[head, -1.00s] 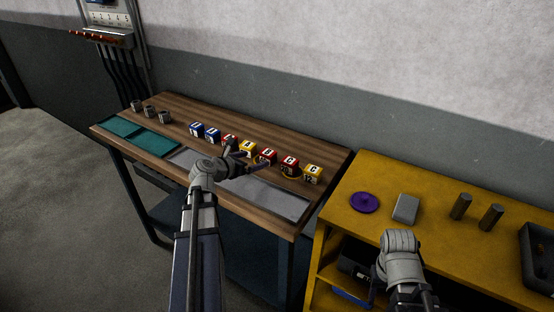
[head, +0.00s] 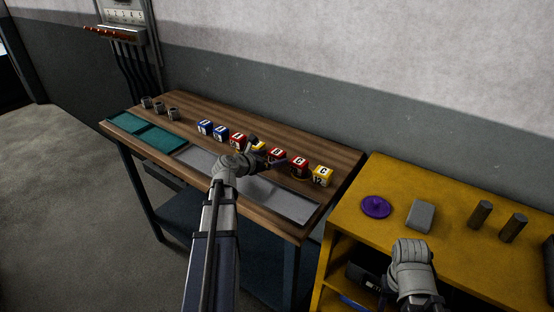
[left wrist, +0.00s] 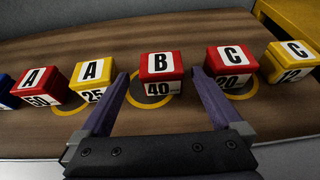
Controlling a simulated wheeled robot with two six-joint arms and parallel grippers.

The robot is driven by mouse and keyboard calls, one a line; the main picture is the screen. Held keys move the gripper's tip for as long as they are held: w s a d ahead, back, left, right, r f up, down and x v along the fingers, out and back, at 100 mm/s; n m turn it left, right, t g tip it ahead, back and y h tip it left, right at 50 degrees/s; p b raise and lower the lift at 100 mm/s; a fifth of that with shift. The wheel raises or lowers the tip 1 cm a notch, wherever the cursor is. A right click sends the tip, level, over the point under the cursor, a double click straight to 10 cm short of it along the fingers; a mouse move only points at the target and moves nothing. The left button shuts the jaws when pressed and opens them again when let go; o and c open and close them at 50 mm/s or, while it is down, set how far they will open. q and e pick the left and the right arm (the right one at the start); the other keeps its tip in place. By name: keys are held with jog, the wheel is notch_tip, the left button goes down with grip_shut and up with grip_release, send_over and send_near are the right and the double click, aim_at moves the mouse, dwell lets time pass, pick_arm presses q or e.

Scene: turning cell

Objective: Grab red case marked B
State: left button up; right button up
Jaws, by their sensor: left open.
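The red case marked B (left wrist: 161,76) stands upright on the wooden table, with B on its top and 40 on its front. In the left wrist view it sits just beyond and between the fingertips of my left gripper (left wrist: 160,90), which is open and empty. In the head view, the red B case (head: 277,154) is partly hidden by my left gripper (head: 264,154). My right gripper (head: 410,262) is over the front of the yellow bench; its fingers are not clear.
A red C case (left wrist: 232,67) stands close on the right of B and a yellow A case (left wrist: 92,78) on the left. More red, yellow and blue cases continue the row. A grey strip (head: 290,205) lies along the table front. The yellow bench (head: 350,220) stands at right.

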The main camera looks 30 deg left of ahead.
aim_at(273, 157)
pick_arm(q)
jog(key=b+x, duration=0.1)
jog(key=x, duration=0.2)
jog(key=shift+w+d+f, duration=0.1)
jog(key=shift+w+f, duration=0.05)
jog(key=shift+w, duration=0.1)
jog(key=shift+c, duration=0.4)
jog(key=c, duration=1.5)
